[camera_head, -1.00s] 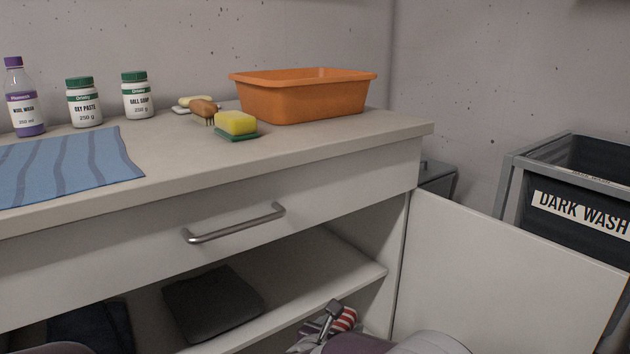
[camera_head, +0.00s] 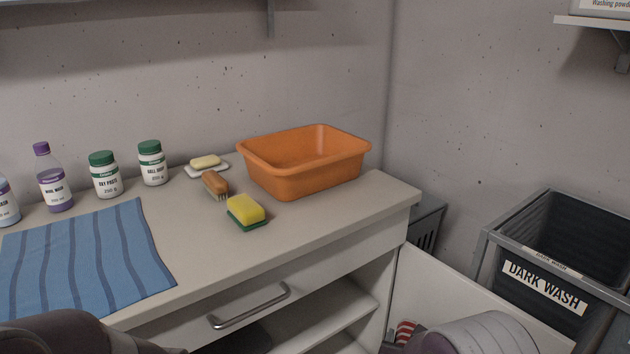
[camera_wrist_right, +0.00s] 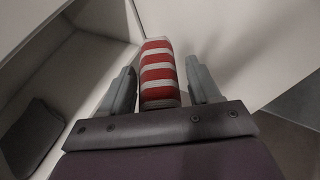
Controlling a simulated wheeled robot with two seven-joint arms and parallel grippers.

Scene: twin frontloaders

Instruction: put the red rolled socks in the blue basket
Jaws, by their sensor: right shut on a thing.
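The red rolled socks (camera_wrist_right: 160,75), a roll with red and white stripes, sit between the fingers of my right gripper (camera_wrist_right: 162,70) in the right wrist view. The gripper is shut on them. A small striped part of the socks also shows at the bottom of the head view (camera_head: 406,333), beside my right arm and near the open cabinet. My left gripper is not in view; only part of my left arm shows at the lower left. No blue basket is in view.
An orange tub (camera_head: 290,185), a sponge (camera_head: 246,212), a brush (camera_head: 215,184), soap, bottles and a blue striped cloth (camera_head: 85,262) are on the counter. A cabinet door (camera_head: 440,290) stands open. A dark wash bin (camera_head: 515,290) stands at the right.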

